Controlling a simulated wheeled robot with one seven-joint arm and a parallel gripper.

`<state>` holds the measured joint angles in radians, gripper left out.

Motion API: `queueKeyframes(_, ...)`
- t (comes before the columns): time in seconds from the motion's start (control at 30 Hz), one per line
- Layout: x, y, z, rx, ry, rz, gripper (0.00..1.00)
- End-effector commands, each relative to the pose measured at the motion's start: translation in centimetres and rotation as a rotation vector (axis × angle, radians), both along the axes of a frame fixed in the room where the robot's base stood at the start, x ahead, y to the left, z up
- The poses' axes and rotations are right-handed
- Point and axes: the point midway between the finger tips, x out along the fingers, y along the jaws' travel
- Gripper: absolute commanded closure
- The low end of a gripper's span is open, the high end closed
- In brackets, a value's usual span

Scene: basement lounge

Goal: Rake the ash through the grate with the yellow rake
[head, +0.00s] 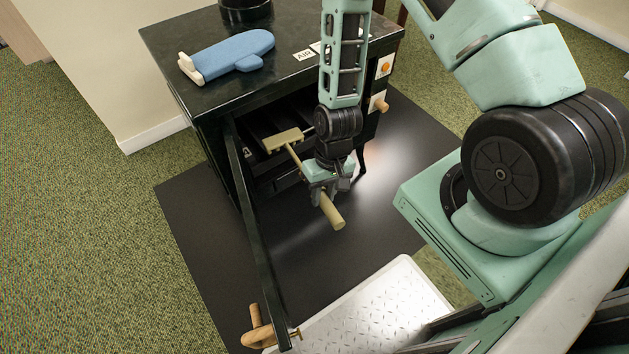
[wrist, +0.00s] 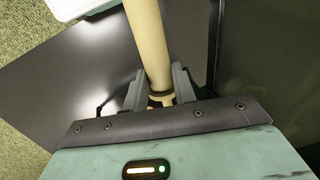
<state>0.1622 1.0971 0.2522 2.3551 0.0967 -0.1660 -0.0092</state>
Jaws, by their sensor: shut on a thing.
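The yellow rake's head (head: 283,140) is at the open mouth of the black stove (head: 205,125). Its handle runs down to the right, and its thick end (head: 332,211) sticks out past my gripper (head: 325,188). My gripper is shut around the handle in front of the stove. In the wrist view the pale handle (wrist: 147,40) passes up from between my fingers (wrist: 160,95). The stove door (head: 253,220) stands open toward the front left. The grate and ash are too dark to make out inside the stove.
A blue oven mitt (head: 228,54) lies on the stove top. The door's wooden handle (head: 259,328) juts out at the front. A black floor mat (head: 190,215) lies under the stove, and a metal tread plate (head: 375,310) is at the front. A wooden knob (head: 379,104) is on the stove's right side.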

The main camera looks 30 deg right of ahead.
Motion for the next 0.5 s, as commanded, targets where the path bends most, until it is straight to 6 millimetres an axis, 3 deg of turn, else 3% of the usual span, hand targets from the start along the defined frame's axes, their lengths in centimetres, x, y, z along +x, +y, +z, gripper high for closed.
queueKeyframes(0.5,-7.0,-0.2,0.6,0.0,0.003,0.001,0.96)
